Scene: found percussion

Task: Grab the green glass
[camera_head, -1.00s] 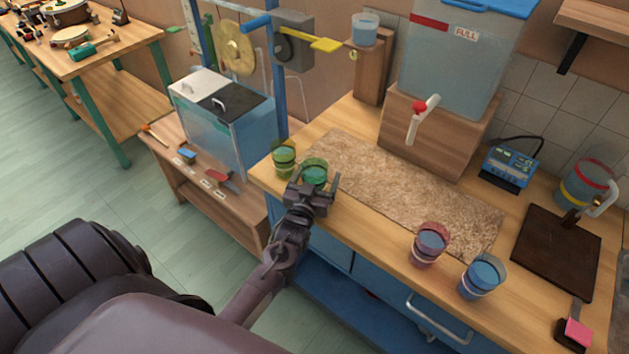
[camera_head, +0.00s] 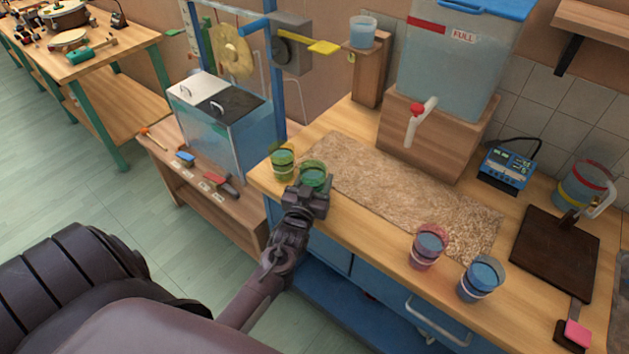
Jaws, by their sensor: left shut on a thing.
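The green glass (camera_head: 314,174) stands upright at the front left of the wooden counter (camera_head: 340,212). My left gripper (camera_head: 311,187) is at the front side of this glass, shut on it; the gripper body hides the glass's lower part. A yellow-green glass (camera_head: 283,165) stands just left of it, close beside it. My right gripper is not in view.
A pink glass (camera_head: 427,247) and a blue glass (camera_head: 480,279) stand farther right on the counter. A brown speckled mat (camera_head: 400,193) lies behind. A water tank (camera_head: 455,65) with a tap stands on a wooden block. A dark board (camera_head: 555,252) lies at right.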

